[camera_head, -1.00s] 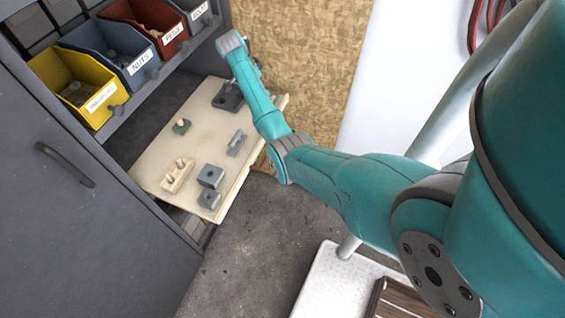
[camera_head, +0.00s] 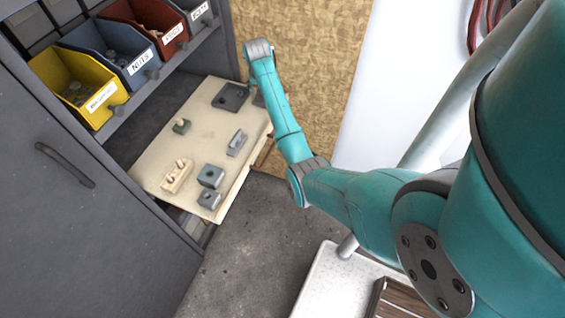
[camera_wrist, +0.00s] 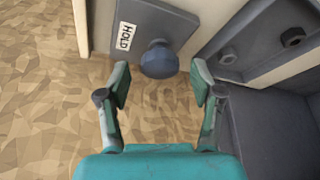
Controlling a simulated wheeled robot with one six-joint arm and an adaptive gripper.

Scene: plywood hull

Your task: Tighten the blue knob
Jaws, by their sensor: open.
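The blue knob (camera_wrist: 158,60) is round and sits at the lower edge of a grey plate (camera_wrist: 178,22) with a white label reading HOLD (camera_wrist: 125,36) in the wrist view. My gripper (camera_wrist: 160,80) is open and empty. Its two fingers stand to the left and right, with the knob between and slightly beyond the fingertips, touching neither. How far off the knob is in depth is hard to tell. In the head view, my arm's end is at the far right corner of the pale board (camera_head: 205,140); the knob cannot be made out there.
The board carries a dark square plate (camera_head: 231,97), a green-grey piece (camera_head: 182,126), a pegged wooden block (camera_head: 177,176) and several grey blocks. Yellow (camera_head: 75,90), blue (camera_head: 112,50) and red (camera_head: 160,22) bins stand left. A particleboard panel (camera_head: 320,70) rises behind my arm.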

